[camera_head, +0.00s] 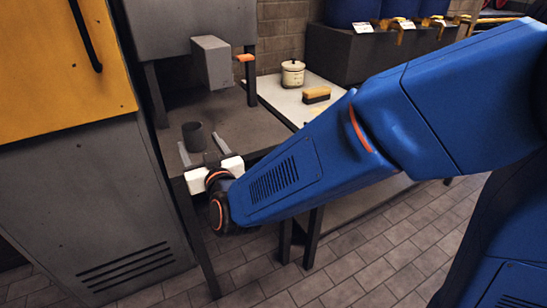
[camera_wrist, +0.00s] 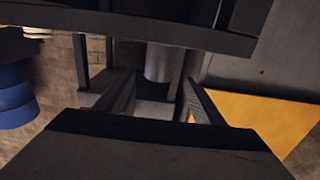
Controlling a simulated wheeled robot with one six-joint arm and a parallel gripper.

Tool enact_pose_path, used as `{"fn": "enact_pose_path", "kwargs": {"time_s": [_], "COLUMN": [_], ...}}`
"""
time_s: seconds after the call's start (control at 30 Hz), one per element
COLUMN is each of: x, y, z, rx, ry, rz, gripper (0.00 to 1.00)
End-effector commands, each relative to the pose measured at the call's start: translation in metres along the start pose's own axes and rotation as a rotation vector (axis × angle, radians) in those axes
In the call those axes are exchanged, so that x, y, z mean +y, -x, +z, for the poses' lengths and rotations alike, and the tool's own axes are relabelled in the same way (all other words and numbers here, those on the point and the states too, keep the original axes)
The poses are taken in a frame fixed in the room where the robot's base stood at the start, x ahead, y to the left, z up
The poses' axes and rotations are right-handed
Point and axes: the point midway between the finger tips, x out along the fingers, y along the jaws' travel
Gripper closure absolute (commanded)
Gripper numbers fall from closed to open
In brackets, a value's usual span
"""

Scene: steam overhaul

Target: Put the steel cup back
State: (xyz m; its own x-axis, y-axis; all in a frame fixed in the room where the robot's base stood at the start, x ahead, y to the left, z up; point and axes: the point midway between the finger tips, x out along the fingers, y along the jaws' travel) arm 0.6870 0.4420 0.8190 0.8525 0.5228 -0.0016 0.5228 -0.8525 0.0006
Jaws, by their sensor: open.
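The steel cup (camera_head: 194,136) is a dark grey cylinder standing upright on the grey metal worktop (camera_head: 242,127) under a machine. In the wrist view, which looks upside down, a grey cylinder that appears to be the cup (camera_wrist: 161,62) shows between and beyond the fingers. My gripper (camera_head: 204,147) is open and empty at the front edge of the worktop. Its two fingers point toward the cup, one to each side of its line. In the wrist view my gripper (camera_wrist: 155,92) frames the cylinder, apparently without touching it.
A grey block (camera_head: 212,62) with an orange-tipped lever (camera_head: 244,58) overhangs the worktop. An orange and grey cabinet (camera_head: 75,170) stands close at left. A pale table (camera_head: 283,91) at right holds a cream pot (camera_head: 293,73) and a brush (camera_head: 316,94). Blue drums (camera_head: 350,10) stand behind.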

Motion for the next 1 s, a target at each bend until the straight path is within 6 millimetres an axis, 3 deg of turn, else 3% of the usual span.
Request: {"fn": "enact_pose_path", "kwargs": {"time_s": [0.27, 0.37, 0.53, 0.77, 1.0], "x": [0.011, 0.033, 0.089, 0.162, 0.231], "y": [-0.001, 0.000, 0.013, 0.054, 0.123], "z": [-0.002, -0.006, -0.011, -0.010, 0.000], "rx": [-0.016, -0.055, -0.167, -0.334, -0.521], "ry": [-0.007, -0.024, -0.059, -0.095, -0.128], "rz": [0.001, -0.003, -0.009, 0.002, 0.056], "gripper": [0.37, 0.37, 0.37, 0.37, 0.37]}}
